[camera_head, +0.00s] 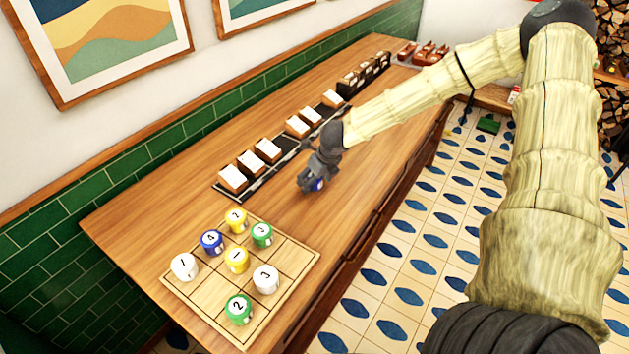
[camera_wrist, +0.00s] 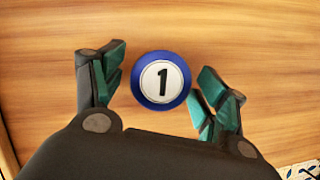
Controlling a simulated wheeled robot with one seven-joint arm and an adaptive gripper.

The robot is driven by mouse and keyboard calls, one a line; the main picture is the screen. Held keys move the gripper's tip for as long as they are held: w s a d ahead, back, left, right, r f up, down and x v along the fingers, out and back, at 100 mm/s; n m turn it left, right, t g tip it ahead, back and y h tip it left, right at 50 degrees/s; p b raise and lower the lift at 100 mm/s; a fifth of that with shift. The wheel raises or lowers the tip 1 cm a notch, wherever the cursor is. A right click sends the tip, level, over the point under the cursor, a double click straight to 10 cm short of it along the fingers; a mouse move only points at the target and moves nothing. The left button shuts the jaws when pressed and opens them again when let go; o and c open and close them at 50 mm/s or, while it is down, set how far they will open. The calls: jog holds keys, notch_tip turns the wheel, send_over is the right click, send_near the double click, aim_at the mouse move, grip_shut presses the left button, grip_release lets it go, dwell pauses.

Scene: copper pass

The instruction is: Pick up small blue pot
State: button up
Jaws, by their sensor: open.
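A small blue pot (camera_wrist: 161,81) with a white round top marked 1 stands on the wooden counter. In the wrist view it sits between the two open fingers of my gripper (camera_wrist: 158,90), with a gap to the left finger and a smaller gap to the right one. In the head view my gripper (camera_head: 313,184) is low over the counter, and only a bit of the blue pot (camera_head: 318,185) shows under it; the rest is hidden by the fingers.
A wooden grid board (camera_head: 205,297) holds several white, yellow, green and blue numbered pots at the front left. A black tray (camera_head: 270,178) with several white-topped blocks lies behind my gripper. The counter (camera_head: 165,222) is clear between board and tray.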

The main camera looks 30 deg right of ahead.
jog(key=c, duration=1.2)
